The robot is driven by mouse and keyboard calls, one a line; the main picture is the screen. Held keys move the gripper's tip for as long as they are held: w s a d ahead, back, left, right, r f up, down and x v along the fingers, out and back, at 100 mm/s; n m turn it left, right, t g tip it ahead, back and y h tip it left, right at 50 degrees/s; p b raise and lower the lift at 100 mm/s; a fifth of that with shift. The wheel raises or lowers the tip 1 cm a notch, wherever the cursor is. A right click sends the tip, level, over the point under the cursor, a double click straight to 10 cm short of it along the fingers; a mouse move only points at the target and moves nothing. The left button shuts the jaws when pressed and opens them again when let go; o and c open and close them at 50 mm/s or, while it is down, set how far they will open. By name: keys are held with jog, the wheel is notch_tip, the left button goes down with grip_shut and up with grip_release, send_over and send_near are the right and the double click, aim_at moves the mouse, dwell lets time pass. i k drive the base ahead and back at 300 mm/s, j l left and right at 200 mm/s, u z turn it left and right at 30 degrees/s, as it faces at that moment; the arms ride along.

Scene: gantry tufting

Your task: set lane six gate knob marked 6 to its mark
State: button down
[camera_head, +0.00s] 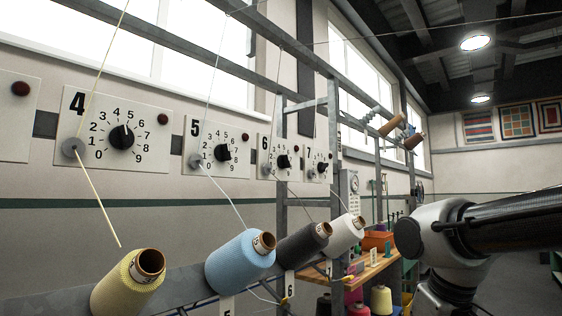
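The panel marked 6 (293,173) is a small pale plate on the gantry rail, between the panels marked 5 and 7. Its black gate knob (284,161) sits at the plate's middle right with small numbers around it. The plate is seen at a slant and small, so I cannot tell which number the knob points at. A grey round guide (267,170) sits at the plate's lower left. I see no mark for the setting. My arm shows at the right edge, apart from the panels. My gripper is not in view.
Similar knobs show on panel 4 (122,137), panel 5 (222,152) and panel 7 (322,167). Yellow (126,284), blue (238,262), dark grey (301,246) and white (343,234) cones stand on a slanted rail before the panels. Threads cross the space. A wooden bench (377,268) stands behind.

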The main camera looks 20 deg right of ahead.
aim_at(283, 160)
jog(key=i+l, duration=0.1)
jog(key=l, duration=0.5)
jog(key=i+l+u, duration=0.1)
jog(key=l, duration=0.5)
jog(key=i+l, duration=0.1)
jog(key=l, duration=0.55)
jog(key=i+l+u, duration=0.1)
jog(key=l, duration=0.5)
